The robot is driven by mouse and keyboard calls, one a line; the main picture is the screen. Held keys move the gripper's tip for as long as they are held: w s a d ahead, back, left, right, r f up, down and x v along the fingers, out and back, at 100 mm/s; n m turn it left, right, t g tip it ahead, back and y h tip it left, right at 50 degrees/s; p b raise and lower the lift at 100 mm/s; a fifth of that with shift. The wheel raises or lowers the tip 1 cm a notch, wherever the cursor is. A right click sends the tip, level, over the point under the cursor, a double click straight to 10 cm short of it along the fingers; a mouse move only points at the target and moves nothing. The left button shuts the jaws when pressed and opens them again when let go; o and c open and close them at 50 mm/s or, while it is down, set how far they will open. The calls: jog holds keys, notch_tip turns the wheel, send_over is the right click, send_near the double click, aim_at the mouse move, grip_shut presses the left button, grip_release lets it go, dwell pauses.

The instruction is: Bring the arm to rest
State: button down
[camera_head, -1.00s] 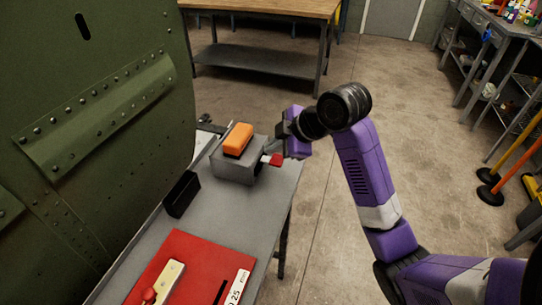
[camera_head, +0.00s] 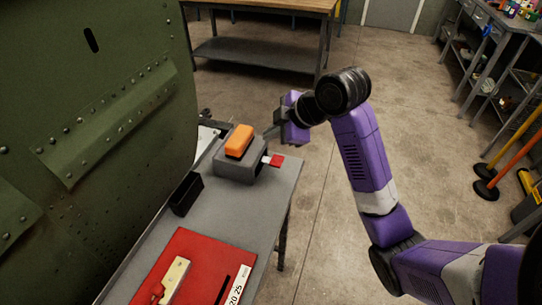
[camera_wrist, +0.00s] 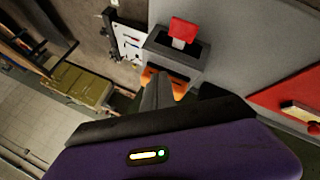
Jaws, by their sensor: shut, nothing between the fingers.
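My purple arm reaches in from the lower right in the head view. My gripper (camera_head: 270,133) is shut and empty, just right of and above a grey box (camera_head: 240,168) on the bench end. An orange block (camera_head: 239,141) lies on top of the box. A red tab (camera_head: 277,161) sticks out of the box's right side, apart from my fingers. In the wrist view my shut fingers (camera_wrist: 157,82) point toward the grey box (camera_wrist: 178,52), and the red tab (camera_wrist: 183,28) shows beyond them.
A green riveted panel (camera_head: 95,120) stands at left. A wooden-topped table (camera_head: 262,8) stands behind. Open floor (camera_head: 335,225) lies right of the bench.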

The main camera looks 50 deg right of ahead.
dwell(0.7)
jog(key=w+d+r+m+t+h, duration=0.2)
jog(key=w+r+m+t+h, duration=0.25)
jog(key=r+m+t, duration=0.45)
jog(key=s+a+f+y, duration=0.1)
jog(key=s+a+f, duration=0.4)
jog(key=s+a, duration=0.3)
jog(key=s+a+f+g+y, duration=0.1)
jog(key=s+a+f, duration=0.3)
jog(key=s+a, duration=0.4)
jog(key=s+a+f+g+y, duration=0.1)
jog(key=s+a+f, duration=0.4)
jog(key=s, duration=1.4)
jog(key=a+y, duration=0.1)
jog(key=a, duration=0.2)
jog(key=shift+a+f, duration=0.3)
jog(key=shift+f, duration=0.05)
